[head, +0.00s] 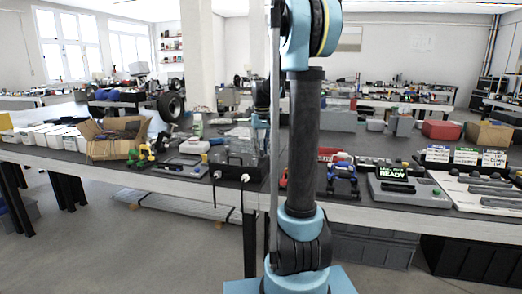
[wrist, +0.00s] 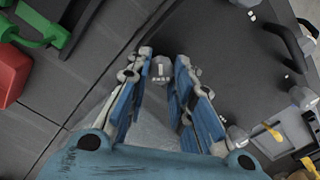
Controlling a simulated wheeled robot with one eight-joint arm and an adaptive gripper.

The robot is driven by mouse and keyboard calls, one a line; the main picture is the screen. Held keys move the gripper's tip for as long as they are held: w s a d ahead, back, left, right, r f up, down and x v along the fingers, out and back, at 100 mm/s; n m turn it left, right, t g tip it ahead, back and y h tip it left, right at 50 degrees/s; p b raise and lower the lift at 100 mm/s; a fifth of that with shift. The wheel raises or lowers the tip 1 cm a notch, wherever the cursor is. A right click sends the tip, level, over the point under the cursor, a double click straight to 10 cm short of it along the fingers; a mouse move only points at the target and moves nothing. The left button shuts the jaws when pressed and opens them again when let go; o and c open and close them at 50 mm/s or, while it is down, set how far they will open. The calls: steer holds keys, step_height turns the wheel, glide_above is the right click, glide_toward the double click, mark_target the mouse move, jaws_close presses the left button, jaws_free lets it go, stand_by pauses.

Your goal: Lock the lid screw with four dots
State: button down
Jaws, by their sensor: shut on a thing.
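My gripper (wrist: 163,60) points down at a dark grey lid in the wrist view. A light grey lid screw (wrist: 161,72) sits between its two blue-padded fingertips, and they are shut on it. The screw head bears a white bar and a row of small marks, too small to count. Other similar screws show on the lid, one at the right (wrist: 239,135) and one farther right (wrist: 304,97). In the head view the dark chassis box (head: 238,172) stands on the bench near the front edge. My arm hides part of it.
Left of the box lie an open cardboard box (head: 112,148) and a green-yellow toy-like part (head: 140,156). A grey device with a READY display (head: 408,190) stands to the right. In the wrist view a red block (wrist: 12,72) and a green part (wrist: 38,25) lie upper left.

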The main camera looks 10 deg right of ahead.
steer(key=m, duration=0.4)
steer(key=shift+d+m, duration=0.1)
steer(key=shift+m, duration=2.5)
steer(key=c, duration=1.4)
jaws_free()
step_height(320, 180, up, 12)
steer(key=shift+f, duration=0.1)
